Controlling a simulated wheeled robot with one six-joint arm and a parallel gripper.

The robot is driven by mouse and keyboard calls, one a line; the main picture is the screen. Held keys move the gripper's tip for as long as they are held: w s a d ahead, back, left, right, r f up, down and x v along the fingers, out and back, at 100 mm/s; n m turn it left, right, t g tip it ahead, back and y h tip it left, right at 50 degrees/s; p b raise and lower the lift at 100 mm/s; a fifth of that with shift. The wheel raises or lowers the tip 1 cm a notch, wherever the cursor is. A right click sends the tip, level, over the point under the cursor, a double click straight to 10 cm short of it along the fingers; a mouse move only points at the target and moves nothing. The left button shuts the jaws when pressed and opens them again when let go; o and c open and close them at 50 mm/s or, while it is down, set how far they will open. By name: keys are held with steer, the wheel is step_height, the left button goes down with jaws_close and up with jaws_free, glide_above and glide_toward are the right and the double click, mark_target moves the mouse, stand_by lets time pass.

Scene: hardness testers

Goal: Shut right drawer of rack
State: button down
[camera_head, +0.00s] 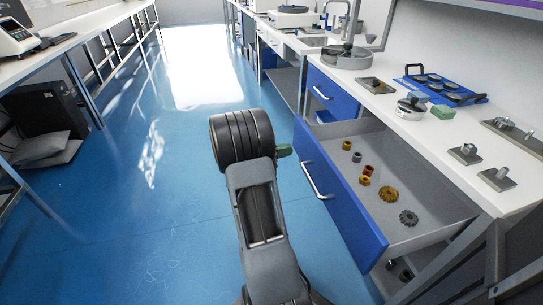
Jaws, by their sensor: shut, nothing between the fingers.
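The right drawer (337,186) of the rack is pulled out, with its blue front and silver bar handle facing left toward the aisle. Inside its grey tray lie small brass and dark rings and gears, such as a brass gear (388,194) and a dark gear (408,217). My gripper (285,151) shows only as a small greenish piece beyond the black ribbed wrist of my arm. It is shut and empty, left of the drawer's far front corner and apart from the handle. Most of the gripper is hidden by my wrist.
Another blue drawer front (328,95) with a handle is closed farther back. The white worktop (387,103) above holds metal fixtures, a blue tray (440,88) and a green block (442,112). Blue floor (110,200) is open to the left, up to a side bench.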

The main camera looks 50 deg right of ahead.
mark_target(304, 147)
steer(key=shift+b+x, duration=0.55)
steer(key=shift+x, duration=1.4)
steer(key=shift+d, duration=0.1)
steer(key=shift+s, duration=0.1)
